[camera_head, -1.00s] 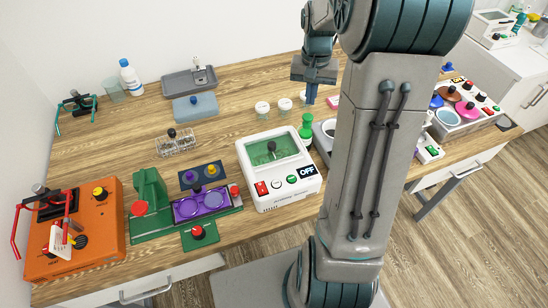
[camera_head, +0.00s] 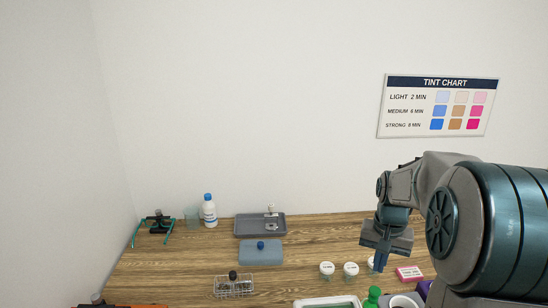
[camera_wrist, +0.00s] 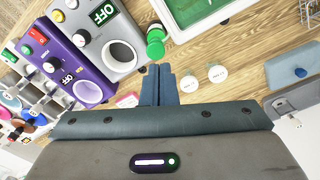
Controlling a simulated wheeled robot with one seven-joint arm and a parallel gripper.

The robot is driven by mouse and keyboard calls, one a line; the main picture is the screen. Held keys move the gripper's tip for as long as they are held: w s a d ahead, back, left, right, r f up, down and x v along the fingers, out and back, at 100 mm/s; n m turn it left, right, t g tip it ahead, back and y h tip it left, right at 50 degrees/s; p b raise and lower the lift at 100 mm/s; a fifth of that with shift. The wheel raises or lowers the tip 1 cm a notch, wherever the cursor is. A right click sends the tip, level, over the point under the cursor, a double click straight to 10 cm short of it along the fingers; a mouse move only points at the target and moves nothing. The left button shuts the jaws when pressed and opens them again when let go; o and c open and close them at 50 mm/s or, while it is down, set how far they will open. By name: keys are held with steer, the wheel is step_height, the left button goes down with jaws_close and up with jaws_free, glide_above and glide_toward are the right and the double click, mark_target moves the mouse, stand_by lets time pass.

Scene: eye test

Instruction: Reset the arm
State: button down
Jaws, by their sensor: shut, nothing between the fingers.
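My gripper (camera_head: 384,258) hangs at the lower right in the head view, above the back part of the wooden bench, with its fingers pointing down. In the wrist view, the two blue-grey fingers (camera_wrist: 160,72) lie side by side, shut with nothing between them. My arm shows large at the right of the head view. White-lidded jars (camera_head: 327,269) stand just left of the gripper, and one is partly hidden by it. They also show right of the fingers in the wrist view (camera_wrist: 217,73). A green-capped bottle (camera_wrist: 155,42) is beyond the fingertips.
A pink box (camera_head: 409,273) lies right of the gripper. Purple (camera_wrist: 62,60) and grey (camera_wrist: 128,68) devices are near the fingers. A tint chart (camera_head: 438,105) hangs on the wall.

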steer(key=s+a+r+n+t+b, duration=0.1)
steer(key=s+a+n, duration=0.1)
steer(key=s+a, duration=0.4)
steer(key=s+a+r+n+t+b, duration=0.1)
steer(key=s+a, duration=0.5)
steer(key=s, duration=0.6)
steer(key=shift+a+r+n+t, duration=0.15)
steer(key=shift+r+n+t, duration=0.15)
steer(key=shift+n+t, duration=0.55)
